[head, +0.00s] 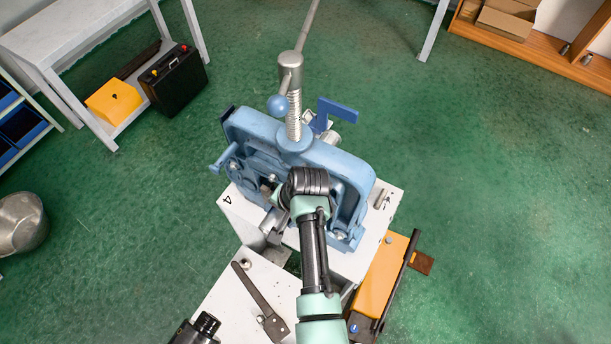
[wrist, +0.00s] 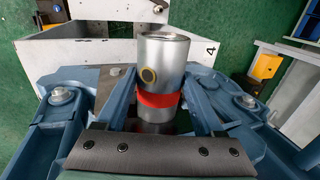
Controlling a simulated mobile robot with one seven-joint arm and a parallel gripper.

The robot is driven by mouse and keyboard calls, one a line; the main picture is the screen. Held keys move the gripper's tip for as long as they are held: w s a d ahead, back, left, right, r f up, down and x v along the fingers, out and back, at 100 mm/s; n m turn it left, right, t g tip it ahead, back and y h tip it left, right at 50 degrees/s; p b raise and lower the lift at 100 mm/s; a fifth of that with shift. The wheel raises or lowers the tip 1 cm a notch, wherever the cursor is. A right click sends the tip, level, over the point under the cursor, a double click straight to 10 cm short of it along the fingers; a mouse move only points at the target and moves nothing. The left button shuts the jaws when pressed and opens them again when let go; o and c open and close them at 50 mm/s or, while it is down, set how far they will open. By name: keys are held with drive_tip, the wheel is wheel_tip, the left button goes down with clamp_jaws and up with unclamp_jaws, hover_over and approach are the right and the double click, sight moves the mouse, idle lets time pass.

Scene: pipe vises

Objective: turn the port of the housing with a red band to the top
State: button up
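In the wrist view, a silver cylindrical housing (wrist: 163,55) with a red band (wrist: 158,97) sits between the blue arms of the pipe vise (wrist: 214,101). A brass-ringed dark port (wrist: 149,77) shows on its camera-facing side, just left of its midline. In the head view, the blue vise (head: 342,166) stands on a white stand marked 4, with a threaded screw rising from its top. My gripper (head: 278,203) is at the vise opening, mostly hidden by my dark wrist.
A dark plate with several screws (wrist: 158,152) crosses the bottom of the wrist view. A black lever (head: 260,298) lies on the white surface (head: 228,302) in front. An orange piece (head: 382,276) stands to the right. The green floor is clear at far right.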

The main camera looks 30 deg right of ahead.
drive_tip(key=c, duration=0.4)
drive_tip(key=shift+w+r, duration=0.2)
drive_tip(key=shift+w, duration=0.05)
drive_tip(key=shift+c, duration=0.5)
drive_tip(key=shift+w+a+f+g+h, duration=0.1)
drive_tip(key=shift+g+h, duration=0.4)
drive_tip(key=shift+g, duration=0.25)
drive_tip(key=shift+a+f+g+h, duration=0.1)
drive_tip(key=shift+g+h, duration=0.4)
drive_tip(key=shift+g, duration=0.25)
drive_tip(key=shift+w+g+h+b, duration=0.1)
drive_tip(key=shift+g+h+b, duration=0.3)
drive_tip(key=shift+g+b, duration=0.25)
drive_tip(key=shift+a+g+h+b, duration=0.15)
drive_tip(key=shift+g+h+b, duration=0.6)
drive_tip(key=shift+b, duration=0.95)
